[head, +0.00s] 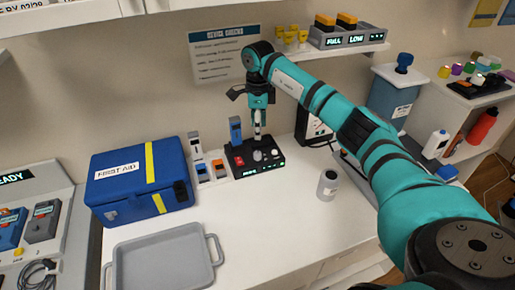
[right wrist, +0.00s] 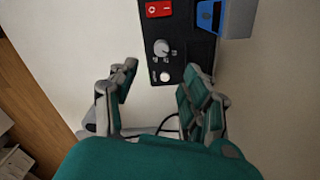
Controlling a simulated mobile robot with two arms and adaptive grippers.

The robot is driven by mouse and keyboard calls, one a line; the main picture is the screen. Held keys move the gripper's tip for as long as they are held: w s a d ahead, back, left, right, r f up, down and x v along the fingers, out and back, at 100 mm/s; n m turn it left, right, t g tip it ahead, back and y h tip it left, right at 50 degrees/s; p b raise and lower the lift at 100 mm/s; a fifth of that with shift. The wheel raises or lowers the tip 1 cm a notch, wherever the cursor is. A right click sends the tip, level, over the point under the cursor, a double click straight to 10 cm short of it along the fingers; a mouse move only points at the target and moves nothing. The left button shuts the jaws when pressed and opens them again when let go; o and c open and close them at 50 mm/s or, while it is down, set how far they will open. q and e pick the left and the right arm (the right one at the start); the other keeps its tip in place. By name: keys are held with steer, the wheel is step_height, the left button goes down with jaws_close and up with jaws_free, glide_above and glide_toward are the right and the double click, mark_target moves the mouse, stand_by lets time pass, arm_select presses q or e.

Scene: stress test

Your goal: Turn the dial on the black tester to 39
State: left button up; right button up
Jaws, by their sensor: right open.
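The black tester (head: 243,171) stands on the white counter near the wall, with lit green characters on its front. In the right wrist view the tester (right wrist: 185,60) shows a red switch (right wrist: 158,9), a grey dial (right wrist: 162,47) with small white marks around it, and a white round button (right wrist: 165,76). The dial's number setting is too small to read. My right gripper (right wrist: 158,97) is open and empty, its fingers apart and pointing toward the tester. In the head view it hangs over the tester. I cannot tell whether it touches it. My left gripper is out of view.
A blue first aid box (head: 130,190) and a grey tray (head: 165,262) are on the left. Small testers or packs (head: 203,171) stand beside the tester. A grey cylinder (head: 327,185) stands to its right. A shelf (head: 345,55) hangs above. The front middle counter is clear.

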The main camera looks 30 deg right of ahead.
mark_target(258, 153)
step_height(258, 153, down, 10)
steer(key=shift+w+r+p, duration=0.15)
steer(key=shift+r+p, duration=0.1)
steer(key=shift+p, duration=0.7)
steer(key=shift+f, duration=0.5)
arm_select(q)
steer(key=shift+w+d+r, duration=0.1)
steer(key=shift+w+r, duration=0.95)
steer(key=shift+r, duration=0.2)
arm_select(e)
jaws_close()
